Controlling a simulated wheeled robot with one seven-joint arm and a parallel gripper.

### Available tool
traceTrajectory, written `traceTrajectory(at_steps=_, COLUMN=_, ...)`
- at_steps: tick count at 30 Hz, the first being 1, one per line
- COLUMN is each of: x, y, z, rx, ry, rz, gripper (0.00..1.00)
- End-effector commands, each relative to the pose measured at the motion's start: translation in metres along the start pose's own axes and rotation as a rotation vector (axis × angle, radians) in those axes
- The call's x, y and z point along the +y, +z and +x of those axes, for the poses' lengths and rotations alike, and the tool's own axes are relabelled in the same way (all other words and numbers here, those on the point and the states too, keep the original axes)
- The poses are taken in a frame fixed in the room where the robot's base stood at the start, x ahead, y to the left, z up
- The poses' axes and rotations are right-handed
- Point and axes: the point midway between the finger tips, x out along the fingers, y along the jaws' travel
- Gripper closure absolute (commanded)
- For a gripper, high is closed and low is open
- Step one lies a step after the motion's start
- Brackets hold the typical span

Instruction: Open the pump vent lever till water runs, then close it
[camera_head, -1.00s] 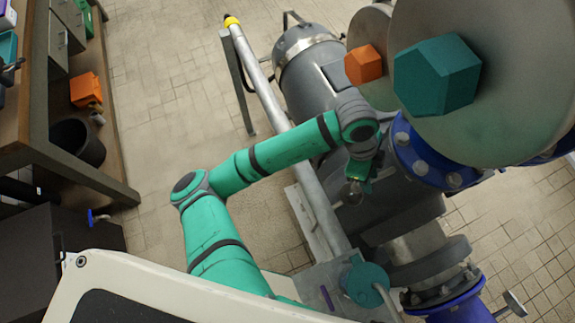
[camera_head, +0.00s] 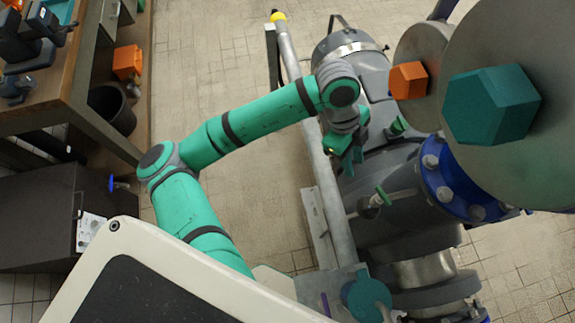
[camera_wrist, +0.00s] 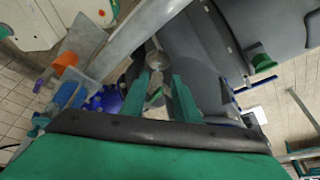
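A small silver valve with a green lever (camera_head: 381,196) stands on the grey pump (camera_head: 395,170) in the head view. My gripper (camera_head: 345,160) is above and left of it, apart from it in that view. In the wrist view the two green fingers are spread, with my gripper (camera_wrist: 158,85) empty. A silver valve part (camera_wrist: 157,60) and a green lever (camera_wrist: 155,96) show in the gap between the fingers, seemingly beyond them. I cannot tell the lever's exact angle. I see no running water.
A green fitting (camera_head: 398,127) sits on the pump farther back. A grey pipe rail (camera_head: 318,150) runs left of the pump. A blue flange (camera_head: 455,185) and large discs stand at right.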

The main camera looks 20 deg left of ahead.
Motion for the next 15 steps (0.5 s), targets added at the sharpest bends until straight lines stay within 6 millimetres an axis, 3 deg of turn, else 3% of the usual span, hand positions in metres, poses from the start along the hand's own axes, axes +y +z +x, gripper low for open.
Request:
traceTrajectory(at_steps=2, x=0.000, y=0.014, z=-0.006, rx=-0.002, ry=-0.002, rz=-0.005, gripper=0.72)
traceTrajectory(at_steps=15, x=0.011, y=0.079, z=0.020, rx=-0.030, ry=-0.171, rz=-0.235, gripper=0.72)
